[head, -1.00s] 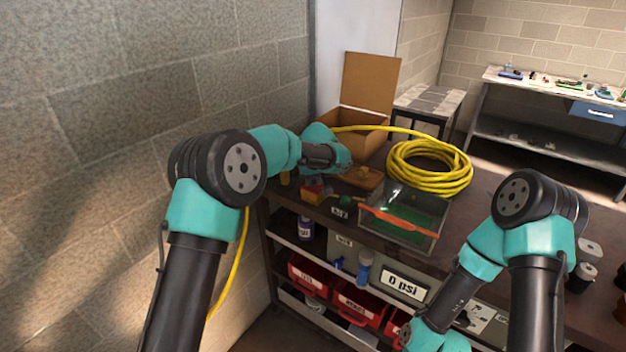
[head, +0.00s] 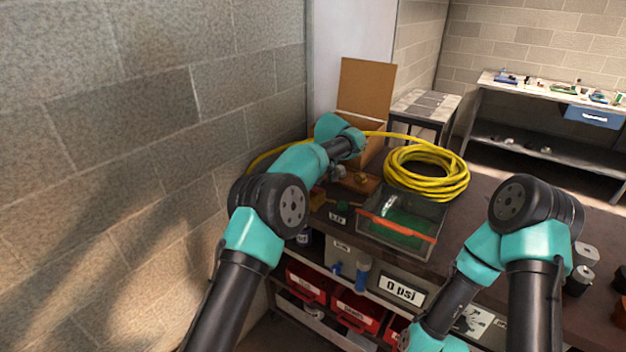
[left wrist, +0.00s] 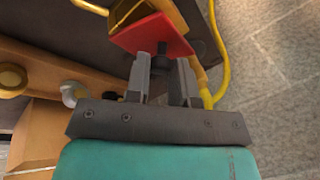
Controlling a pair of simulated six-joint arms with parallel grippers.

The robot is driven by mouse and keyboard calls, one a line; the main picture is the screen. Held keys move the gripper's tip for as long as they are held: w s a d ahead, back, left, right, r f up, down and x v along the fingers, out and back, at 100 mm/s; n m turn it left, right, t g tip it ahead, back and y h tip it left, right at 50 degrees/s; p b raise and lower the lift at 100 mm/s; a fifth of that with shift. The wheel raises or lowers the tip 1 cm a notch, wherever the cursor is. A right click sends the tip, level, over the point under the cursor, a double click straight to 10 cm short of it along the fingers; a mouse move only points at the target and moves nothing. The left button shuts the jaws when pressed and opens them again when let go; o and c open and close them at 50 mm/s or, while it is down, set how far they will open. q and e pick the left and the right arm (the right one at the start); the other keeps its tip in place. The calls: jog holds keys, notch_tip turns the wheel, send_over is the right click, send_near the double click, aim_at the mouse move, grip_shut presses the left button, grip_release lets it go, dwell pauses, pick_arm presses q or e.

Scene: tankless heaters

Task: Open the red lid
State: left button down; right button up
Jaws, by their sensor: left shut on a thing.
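The red lid (left wrist: 143,35) is a flat square plate with a dark knob (left wrist: 161,49), seen in the left wrist view. A yellow box (left wrist: 178,12) shows just behind the lid; I cannot tell whether the two touch. My left gripper (left wrist: 163,68) is shut on the dark knob, one finger on each side. In the head view my left arm covers the lid and the gripper's fingertips. My right arm hangs at the lower right of the head view, and its fingers are not visible.
An open cardboard box (head: 368,90) stands behind my left arm. A coiled yellow hose (head: 427,175) and a clear case with an orange edge (head: 400,229) lie on the bench to the right. A wall is close on the left.

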pick_arm(q)
jog(key=shift+w+r+g, duration=0.1)
jog(key=shift+w+g, duration=0.2)
jog(key=shift+w, duration=0.05)
jog(key=shift+s+d+g+y, duration=0.1)
jog(key=shift+s+g+y, duration=0.05)
jog(key=shift+g+y, duration=0.15)
jog(key=c, duration=1)
grip_release()
jog(key=shift+r, duration=0.1)
